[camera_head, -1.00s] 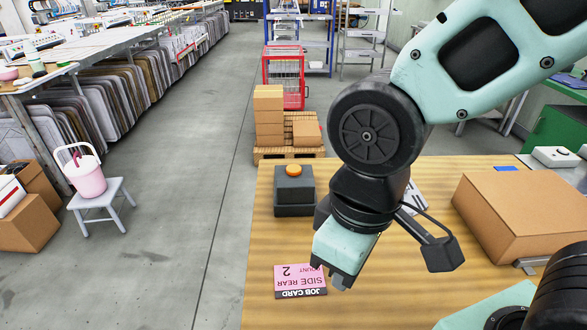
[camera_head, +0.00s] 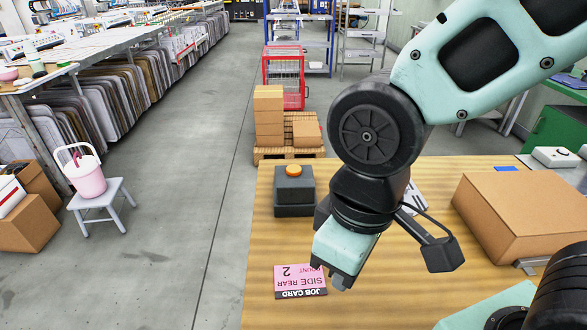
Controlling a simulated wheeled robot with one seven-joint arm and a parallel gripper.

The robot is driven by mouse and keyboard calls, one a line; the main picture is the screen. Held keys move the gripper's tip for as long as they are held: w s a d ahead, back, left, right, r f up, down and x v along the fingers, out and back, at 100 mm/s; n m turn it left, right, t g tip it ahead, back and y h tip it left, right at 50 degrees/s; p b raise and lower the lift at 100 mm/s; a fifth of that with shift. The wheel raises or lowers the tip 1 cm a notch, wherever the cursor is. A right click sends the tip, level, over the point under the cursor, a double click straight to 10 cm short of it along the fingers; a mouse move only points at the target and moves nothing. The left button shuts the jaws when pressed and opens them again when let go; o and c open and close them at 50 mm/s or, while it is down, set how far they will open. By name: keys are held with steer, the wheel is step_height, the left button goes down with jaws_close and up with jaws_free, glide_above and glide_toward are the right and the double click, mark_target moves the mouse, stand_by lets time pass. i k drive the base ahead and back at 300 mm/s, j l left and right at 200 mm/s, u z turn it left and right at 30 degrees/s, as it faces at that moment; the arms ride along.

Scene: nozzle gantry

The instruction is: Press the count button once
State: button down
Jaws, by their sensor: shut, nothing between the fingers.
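The count button is an orange round cap (camera_head: 293,170) on top of a dark grey box (camera_head: 294,195), which stands on the wooden table near its left back edge. My gripper (camera_head: 340,283) is shut and empty. It points downward over the table, nearer to me than the button box and a little to its right, apart from it. A pink job card (camera_head: 298,282) lies flat on the table just left of the gripper tips, with "SIDE REAR" and "COUNT 2" on it upside down.
A large cardboard box (camera_head: 528,210) takes up the table's right side. A white card, partly hidden behind my arm, lies near the middle. The table (camera_head: 265,245) is bare between the button box and the job card. Stacked cartons (camera_head: 269,120) stand on a pallet beyond the table.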

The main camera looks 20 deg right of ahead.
mark_target(292, 170)
steer(key=i+j+z, duration=0.2)
steer(key=j, duration=0.55)
steer(key=j+z, duration=0.2)
steer(key=j, duration=0.5)
steer(key=i+j+z, duration=0.15)
steer(key=j, duration=0.65)
